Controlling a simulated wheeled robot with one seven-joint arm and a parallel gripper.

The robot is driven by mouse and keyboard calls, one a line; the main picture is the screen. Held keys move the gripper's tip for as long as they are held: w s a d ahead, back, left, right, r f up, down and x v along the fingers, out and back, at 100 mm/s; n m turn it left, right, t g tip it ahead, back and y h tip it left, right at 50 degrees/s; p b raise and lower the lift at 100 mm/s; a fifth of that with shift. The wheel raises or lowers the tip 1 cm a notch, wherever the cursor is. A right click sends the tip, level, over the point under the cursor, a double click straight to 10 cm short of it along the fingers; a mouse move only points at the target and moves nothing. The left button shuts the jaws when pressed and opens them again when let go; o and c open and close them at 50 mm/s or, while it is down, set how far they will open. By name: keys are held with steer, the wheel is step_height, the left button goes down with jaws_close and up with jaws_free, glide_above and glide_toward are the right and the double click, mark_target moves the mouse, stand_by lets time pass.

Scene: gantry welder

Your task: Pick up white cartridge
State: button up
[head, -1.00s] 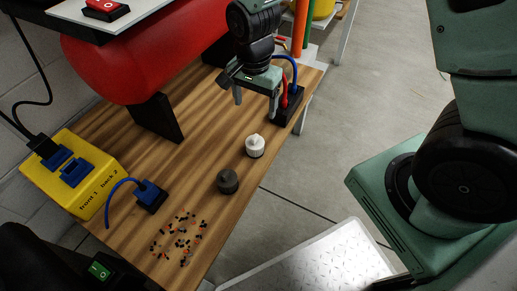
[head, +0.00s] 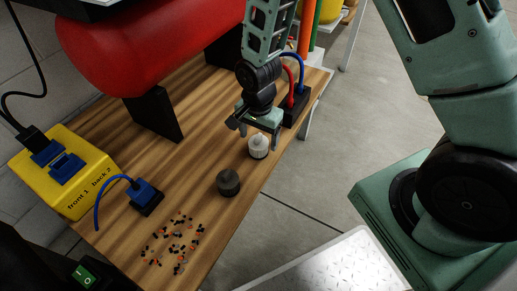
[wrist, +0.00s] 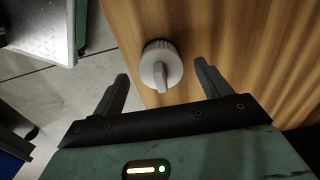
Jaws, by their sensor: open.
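The white cartridge (head: 258,147) stands upright on the wooden bench near its right edge. In the wrist view the white cartridge (wrist: 161,66) shows its knurled rim and a raised grip on top, ahead of and between my fingers. My gripper (head: 258,138) is open and empty, right at the cartridge in the head view. In the wrist view my gripper's fingers (wrist: 160,88) are spread to either side, apart from the cartridge. I cannot tell the exact height of the fingertips above the bench.
A dark grey cartridge (head: 228,182) stands nearby on the bench (head: 190,160). Small loose bits (head: 172,243) lie at the front. A black block with red and blue cables (head: 293,108) is behind. A red tank (head: 150,45) and a yellow socket box (head: 65,175) are at left.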

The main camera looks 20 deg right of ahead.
mark_target(258, 136)
step_height(258, 136, down, 3)
steer(key=shift+b, duration=0.35)
steer(key=shift+r, duration=0.1)
steer(key=shift+c, duration=0.3)
steer(key=c, duration=1)
